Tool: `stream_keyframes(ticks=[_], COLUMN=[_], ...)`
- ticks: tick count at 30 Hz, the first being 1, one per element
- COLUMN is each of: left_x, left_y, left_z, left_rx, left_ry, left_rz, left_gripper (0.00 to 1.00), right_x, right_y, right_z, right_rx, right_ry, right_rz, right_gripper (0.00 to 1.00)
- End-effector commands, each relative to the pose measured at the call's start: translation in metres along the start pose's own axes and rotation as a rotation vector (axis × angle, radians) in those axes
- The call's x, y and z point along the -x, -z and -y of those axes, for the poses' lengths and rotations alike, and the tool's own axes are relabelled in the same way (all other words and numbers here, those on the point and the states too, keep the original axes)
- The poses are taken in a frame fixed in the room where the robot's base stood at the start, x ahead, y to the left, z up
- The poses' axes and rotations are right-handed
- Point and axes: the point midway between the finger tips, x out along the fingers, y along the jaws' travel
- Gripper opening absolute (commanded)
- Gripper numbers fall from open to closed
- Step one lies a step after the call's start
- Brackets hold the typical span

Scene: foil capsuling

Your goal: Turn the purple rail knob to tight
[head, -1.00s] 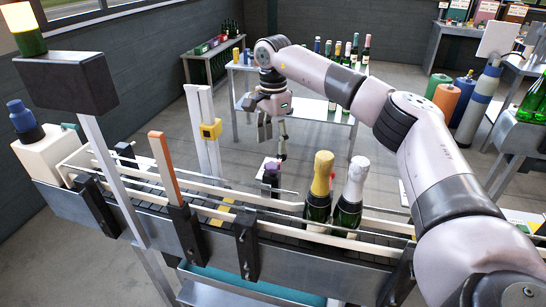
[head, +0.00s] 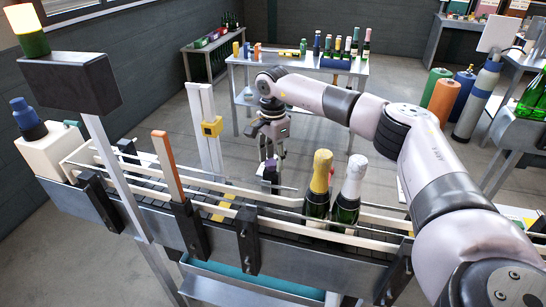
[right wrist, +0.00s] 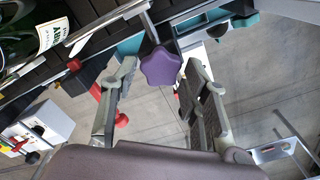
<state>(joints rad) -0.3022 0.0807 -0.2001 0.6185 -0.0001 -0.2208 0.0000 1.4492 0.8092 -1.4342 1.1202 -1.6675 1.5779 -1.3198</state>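The purple rail knob (right wrist: 160,68) is star-shaped and shows in the right wrist view at the far end of the gap between my fingertips. My right gripper (right wrist: 160,78) is open, with one finger on each side of the knob. Bare space shows between the knob and each finger, so it is not clamped. In the head view my right gripper (head: 271,152) points down just above the knob (head: 270,172) on the far side of the conveyor. Any mark for tight is not readable. My left gripper is out of view.
The conveyor (head: 290,245) has pale guide rails (head: 270,203). A gold-topped bottle (head: 318,188) and a silver-topped bottle (head: 349,190) stand on it, right of the knob. An orange-faced post (head: 166,165) stands left. A table with bottles (head: 300,68) is behind.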

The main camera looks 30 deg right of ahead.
Motion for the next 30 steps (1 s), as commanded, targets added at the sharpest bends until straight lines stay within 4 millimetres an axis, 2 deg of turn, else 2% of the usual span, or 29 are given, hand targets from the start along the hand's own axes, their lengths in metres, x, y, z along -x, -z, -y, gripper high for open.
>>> stream_keyframes(ticks=[2,15,23,30], left_x=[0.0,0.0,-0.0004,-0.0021], left_y=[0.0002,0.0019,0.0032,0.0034], left_z=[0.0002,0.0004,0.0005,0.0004], left_rx=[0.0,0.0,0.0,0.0], left_ry=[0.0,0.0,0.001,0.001], left_rz=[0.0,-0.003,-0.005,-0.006], left_gripper=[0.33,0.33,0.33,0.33], right_x=[0.0002,0.0006,0.0006,0.0003], right_y=[-0.0001,-0.0001,-0.0002,-0.0005], right_z=[0.0001,0.0002,0.0002,-0.0001], right_rx=[0.0,0.0,-0.023,-0.139], right_ry=[0.0,0.001,0.001,0.001], right_rz=[0.0,0.0,0.001,0.002], right_gripper=[0.34,0.05,0.05,0.05])
